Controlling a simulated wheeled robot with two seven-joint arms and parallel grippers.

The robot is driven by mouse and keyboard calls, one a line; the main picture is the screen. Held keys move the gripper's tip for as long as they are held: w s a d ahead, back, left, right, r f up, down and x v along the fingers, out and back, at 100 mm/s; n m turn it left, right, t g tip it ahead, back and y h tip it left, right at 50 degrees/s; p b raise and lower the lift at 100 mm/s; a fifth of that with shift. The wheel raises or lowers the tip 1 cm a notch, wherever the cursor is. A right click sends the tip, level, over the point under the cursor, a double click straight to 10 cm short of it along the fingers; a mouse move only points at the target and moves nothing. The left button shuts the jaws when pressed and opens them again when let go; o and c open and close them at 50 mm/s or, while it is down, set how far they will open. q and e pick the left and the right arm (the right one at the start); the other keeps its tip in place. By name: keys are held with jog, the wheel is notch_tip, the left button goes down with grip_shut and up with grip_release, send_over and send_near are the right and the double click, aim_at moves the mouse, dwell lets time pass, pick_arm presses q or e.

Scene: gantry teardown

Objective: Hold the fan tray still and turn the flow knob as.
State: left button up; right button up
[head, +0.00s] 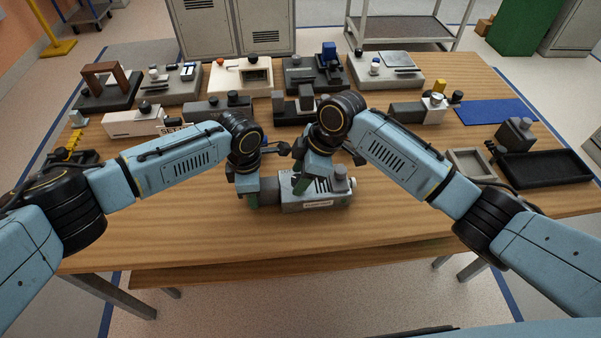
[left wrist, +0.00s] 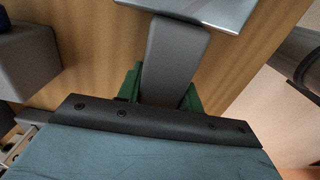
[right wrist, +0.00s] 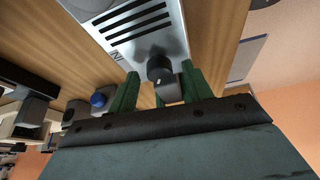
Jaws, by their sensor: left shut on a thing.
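The fan tray is a grey metal box (head: 335,200) with dark slots, on the table's near middle; it also shows in the right wrist view (right wrist: 150,20). My left gripper (head: 252,194) is at its left end. In the left wrist view its green fingers are shut on a grey bar-like handle (left wrist: 175,60) of the tray. My right gripper (head: 300,184) is over the tray top. In the right wrist view a black knob (right wrist: 160,68) sits between its green fingers, which stand apart, apparently open. A small grey block shows just below the knob there. The knob is hidden in the head view.
Several devices with knobs stand in rows at the back. A blue mat (head: 496,112) lies at the right, with a black tray (head: 545,170) and a small grey tray (head: 470,163) nearer. The table's front strip is clear.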

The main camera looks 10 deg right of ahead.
jog(key=v, duration=1.2)
jog(key=shift+a, duration=0.1)
